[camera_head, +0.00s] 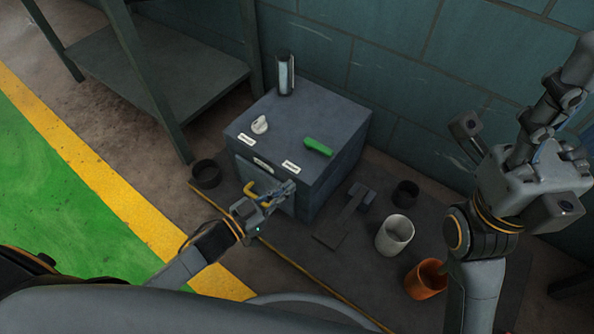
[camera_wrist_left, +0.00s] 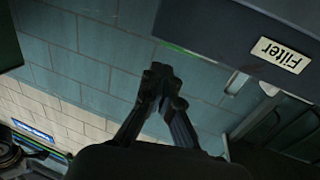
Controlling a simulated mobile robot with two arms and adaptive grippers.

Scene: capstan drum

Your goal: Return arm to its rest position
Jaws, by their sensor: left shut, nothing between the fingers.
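My left arm comes in from the lower left in the head view. Its gripper (camera_head: 286,190) is in front of the grey cabinet (camera_head: 325,113), close to its front face, beside a yellow handle-like part (camera_head: 252,189). In the left wrist view the two fingers (camera_wrist_left: 159,72) meet at their tips, with nothing between them. A "Filter" label (camera_wrist_left: 281,55) on a grey box shows at the upper right there. My right arm stands raised at the right of the head view; its fingertips cannot be made out clearly.
On the cabinet are a white knob (camera_head: 260,125), a green handle (camera_head: 318,146) and a metal cylinder (camera_head: 285,74). A white cup (camera_head: 395,236), an orange pot (camera_head: 427,279) and dark cups (camera_head: 405,193) stand on the floor mat. A shelf (camera_head: 160,75) stands at the upper left.

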